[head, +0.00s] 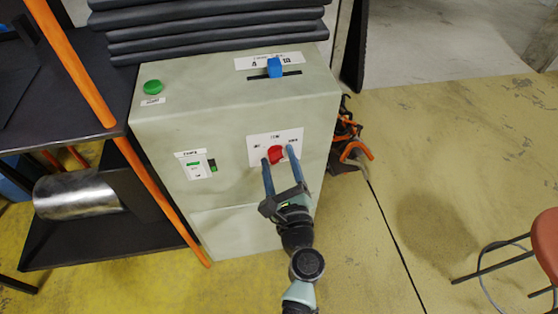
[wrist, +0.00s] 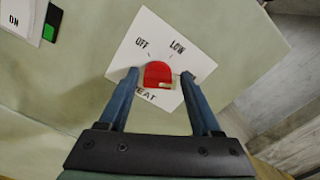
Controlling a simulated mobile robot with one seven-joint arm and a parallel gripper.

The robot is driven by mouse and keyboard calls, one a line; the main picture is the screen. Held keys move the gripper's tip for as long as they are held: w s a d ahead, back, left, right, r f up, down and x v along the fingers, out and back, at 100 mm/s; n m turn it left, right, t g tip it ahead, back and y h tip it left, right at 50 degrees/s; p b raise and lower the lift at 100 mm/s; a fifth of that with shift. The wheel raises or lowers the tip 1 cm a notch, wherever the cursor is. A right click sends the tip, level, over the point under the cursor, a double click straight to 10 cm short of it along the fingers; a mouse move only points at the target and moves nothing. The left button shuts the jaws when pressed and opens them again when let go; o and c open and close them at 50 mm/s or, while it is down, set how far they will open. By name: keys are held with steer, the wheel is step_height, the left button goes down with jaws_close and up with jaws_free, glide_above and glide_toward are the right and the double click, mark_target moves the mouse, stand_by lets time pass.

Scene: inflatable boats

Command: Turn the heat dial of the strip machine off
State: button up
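The strip machine (head: 180,115) is a pale grey-green cabinet in the middle of the head view. Its red heat dial (head: 276,154) sits on a white label on the front face. In the wrist view the dial (wrist: 157,73) shows a pale mark at its lower right, away from the printed OFF and LOW. My gripper (head: 278,155) is at the dial with its two blue fingers open, one on each side. In the wrist view my gripper (wrist: 160,75) shows small gaps between the fingers and the dial. Part of the label is hidden behind the fingers.
A green-marked switch (head: 195,166) is left of the dial on the front. A green button (head: 152,87) and a blue slider (head: 274,67) are on top. Orange posts (head: 75,65) and dark shelves stand left. A red stool (head: 546,240) stands right; the floor between is mostly clear.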

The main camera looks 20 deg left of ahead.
jaws_close()
steer(key=shift+f+n+b, duration=0.15)
steer(key=shift+n+b, duration=0.7)
steer(key=shift+n, duration=0.25)
steer(key=n+b, duration=0.2)
steer(key=n, duration=0.1)
steer(key=shift+n, duration=0.3)
steer(key=n+b, duration=0.2)
steer(key=n, duration=0.1)
steer(key=n+b, duration=0.2)
steer(key=n, duration=0.1)
steer(key=shift+s+a+f+b, duration=0.1)
steer(key=shift+f+b, duration=0.1)
steer(key=shift+b, duration=0.2)
steer(key=n+b, duration=0.4)
steer(key=n, duration=0.2)
steer(key=shift+f+n+b, duration=0.1)
steer(key=shift+n+b, duration=0.2)
steer(key=shift+b, duration=0.05)
steer(key=n+b, duration=0.4)
steer(key=n, duration=0.1)
steer(key=shift+n, duration=0.4)
